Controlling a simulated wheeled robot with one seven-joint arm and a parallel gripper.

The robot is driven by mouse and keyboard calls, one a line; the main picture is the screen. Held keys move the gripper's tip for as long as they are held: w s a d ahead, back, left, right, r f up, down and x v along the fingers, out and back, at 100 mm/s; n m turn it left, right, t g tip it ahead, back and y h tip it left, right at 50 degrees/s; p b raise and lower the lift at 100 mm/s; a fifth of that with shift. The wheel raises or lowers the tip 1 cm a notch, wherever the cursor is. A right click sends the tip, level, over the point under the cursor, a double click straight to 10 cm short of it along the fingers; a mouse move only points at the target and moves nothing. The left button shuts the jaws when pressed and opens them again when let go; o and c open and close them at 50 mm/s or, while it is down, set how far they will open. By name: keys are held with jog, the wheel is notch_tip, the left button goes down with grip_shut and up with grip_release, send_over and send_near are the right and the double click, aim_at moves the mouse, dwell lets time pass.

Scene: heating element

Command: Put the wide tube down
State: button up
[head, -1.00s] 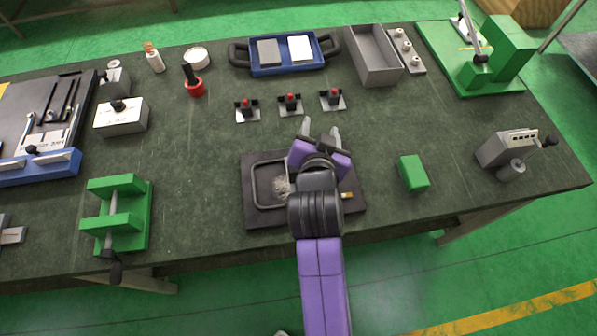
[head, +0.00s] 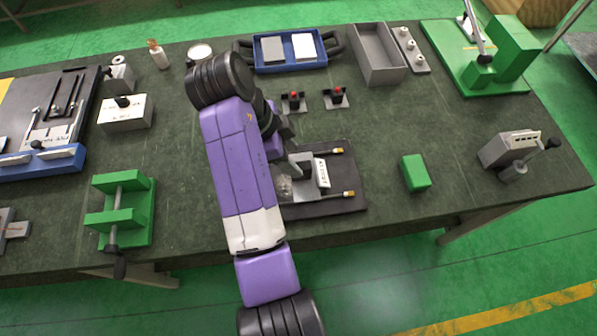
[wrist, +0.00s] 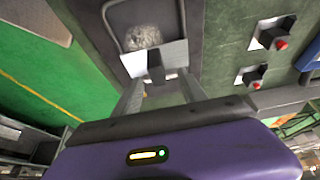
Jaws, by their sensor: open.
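My gripper (wrist: 160,95) is open in the wrist view, with its two fingers apart. A dark grey post (wrist: 155,66) on a white plate (wrist: 140,58) shows between and beyond the fingers; I cannot tell contact. In the head view my arm hides most of the gripper. A grey block with a white label (head: 322,173) sits on the black tray (head: 345,205). A crumpled silvery lump (head: 284,187) lies beside it; it also shows in the wrist view (wrist: 143,37). I cannot make out which piece is the wide tube.
Two brass tips (head: 349,194) show at the tray's right side. A green block (head: 414,172) stands to the right. Red-topped clamps (head: 293,100) and a blue tray (head: 290,66) lie behind. A green vise (head: 122,210) is at left.

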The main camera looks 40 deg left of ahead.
jog(key=shift+x, duration=1.05)
jog(key=shift+s+p+x, duration=0.15)
jog(key=shift+p+x, duration=0.2)
jog(key=shift+x, duration=0.95)
jog(key=shift+s+p+x, duration=0.1)
jog(key=shift+p+x, duration=0.2)
jog(key=shift+x, duration=1.05)
jog(key=shift+d, duration=0.15)
grip_shut()
